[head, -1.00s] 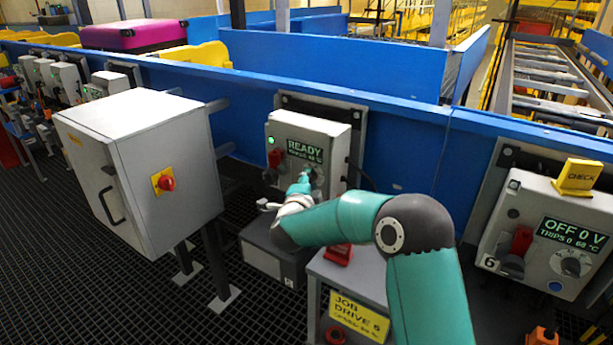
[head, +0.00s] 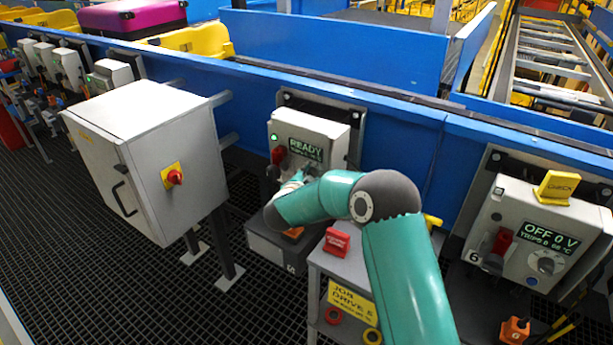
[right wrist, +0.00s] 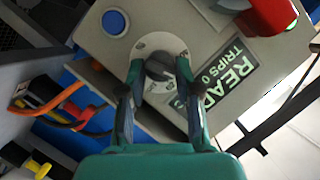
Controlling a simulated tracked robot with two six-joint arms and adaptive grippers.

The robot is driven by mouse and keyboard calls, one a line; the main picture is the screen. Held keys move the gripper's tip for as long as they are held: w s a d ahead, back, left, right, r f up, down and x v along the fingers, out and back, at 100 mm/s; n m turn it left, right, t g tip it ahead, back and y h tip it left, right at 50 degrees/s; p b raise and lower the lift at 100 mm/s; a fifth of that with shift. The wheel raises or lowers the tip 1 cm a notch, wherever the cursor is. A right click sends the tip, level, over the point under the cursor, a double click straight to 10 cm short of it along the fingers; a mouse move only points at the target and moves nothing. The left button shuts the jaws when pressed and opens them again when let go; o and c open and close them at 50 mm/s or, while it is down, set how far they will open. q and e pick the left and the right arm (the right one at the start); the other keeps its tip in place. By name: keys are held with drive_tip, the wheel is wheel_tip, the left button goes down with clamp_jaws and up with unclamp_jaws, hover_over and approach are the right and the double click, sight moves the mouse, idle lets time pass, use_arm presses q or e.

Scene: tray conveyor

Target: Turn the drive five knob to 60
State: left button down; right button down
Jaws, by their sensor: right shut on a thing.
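The drive five box (head: 335,135) is grey, hangs on the blue conveyor side, and shows a green lamp and a READY display (head: 305,149). In the right wrist view its round dark knob (right wrist: 158,67) sits on a pale dial, beside part of the display (right wrist: 228,80) and a blue button (right wrist: 115,22). My right gripper (right wrist: 158,72) is shut on the knob, one finger on each side. In the head view my right arm hides the knob and most of the gripper. The knob's exact setting cannot be read. My left gripper is not in view.
A large grey cabinet (head: 150,150) with a red switch stands left of the box. A small stand with a yellow JOB DRIVE 5 label (head: 350,301) is below my arm.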

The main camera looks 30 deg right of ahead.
drive_tip(key=shift+s+d+f, duration=0.2)
drive_tip(key=shift+f, duration=0.1)
drive_tip(key=c, duration=0.8)
unclamp_jaws()
drive_tip(key=shift+w, duration=0.1)
drive_tip(key=shift+a+r, duration=0.1)
drive_tip(key=v, duration=1.2)
drive_tip(key=shift+w, duration=0.1)
